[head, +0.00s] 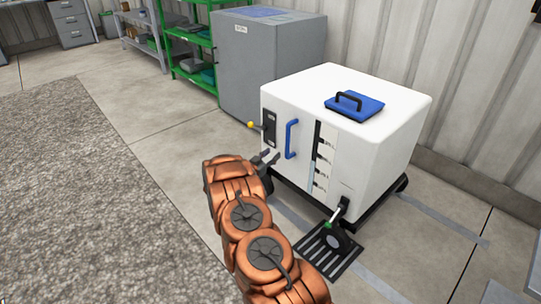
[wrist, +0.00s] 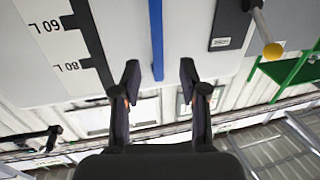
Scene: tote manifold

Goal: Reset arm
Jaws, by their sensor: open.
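My gripper (head: 268,159) is open and empty, in front of the white tank's (head: 375,95) front face, left of its blue vertical handle (head: 291,138). In the wrist view, which is upside down, my two dark fingers (wrist: 159,82) are spread wide. The blue handle (wrist: 156,40) shows between them in the picture, apart from both fingers. My orange arm reaches up from the bottom of the head view.
A blue lid (head: 358,106) tops the tank. A valve (head: 338,214) stands over a floor grate (head: 327,250). A grey cabinet (head: 262,60) and green shelf (head: 190,50) stand behind. Floor at left is clear.

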